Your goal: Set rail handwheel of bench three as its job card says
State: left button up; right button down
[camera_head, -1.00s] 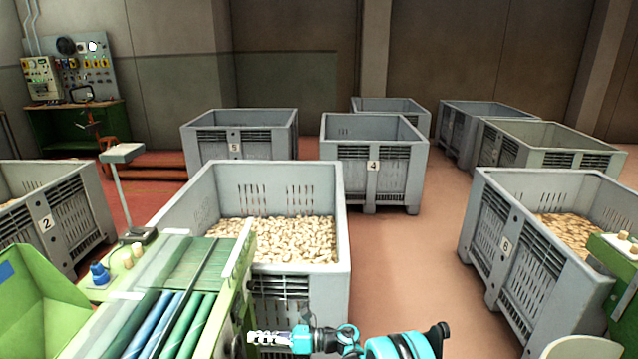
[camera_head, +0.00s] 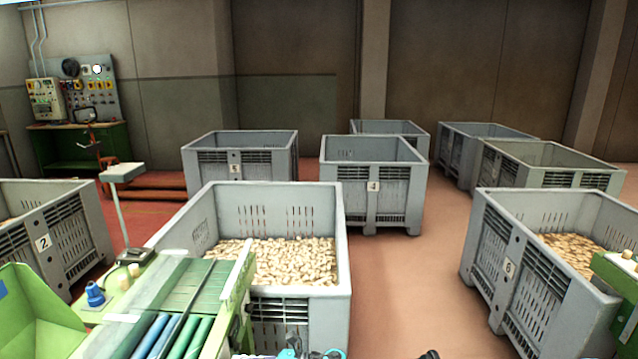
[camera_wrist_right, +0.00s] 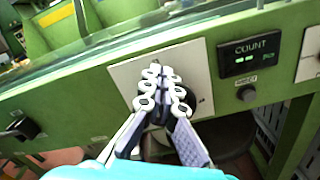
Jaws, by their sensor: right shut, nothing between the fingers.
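In the right wrist view, my right gripper (camera_wrist_right: 162,85) is shut and empty. It is in front of a pale plate (camera_wrist_right: 128,76) on the green bench side (camera_wrist_right: 78,112) and hides the plate's middle. Dark parts show behind and below the fingers; I cannot tell whether they belong to a handwheel. No readable job card shows. In the head view, only the top of my right arm shows at the bottom edge, beside the green bench with rollers (camera_head: 185,325). My left gripper is not in view.
Right of the plate are a COUNT display (camera_wrist_right: 250,54) with green digits and a dark RESET knob (camera_wrist_right: 246,93). A dark handle (camera_wrist_right: 22,128) is at left. A grey crate of corks (camera_head: 335,225) stands behind the bench. Open floor (camera_head: 405,290) lies to its right.

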jog(key=shift+f, duration=0.15)
jog(key=shift+w+f+b, duration=0.1)
jog(key=shift+w+b, duration=0.15)
jog(key=shift+b, duration=0.1)
jog(key=shift+w+d+f, duration=0.1)
jog(key=shift+w+f, duration=0.35)
jog(key=shift+w, duration=0.35)
jog(key=shift+w+f, duration=0.4)
jog(key=shift+w, duration=0.35)
jog(key=shift+w+f, duration=0.1)
jog(key=shift+f, duration=0.05)
jog(key=shift+w, duration=0.1)
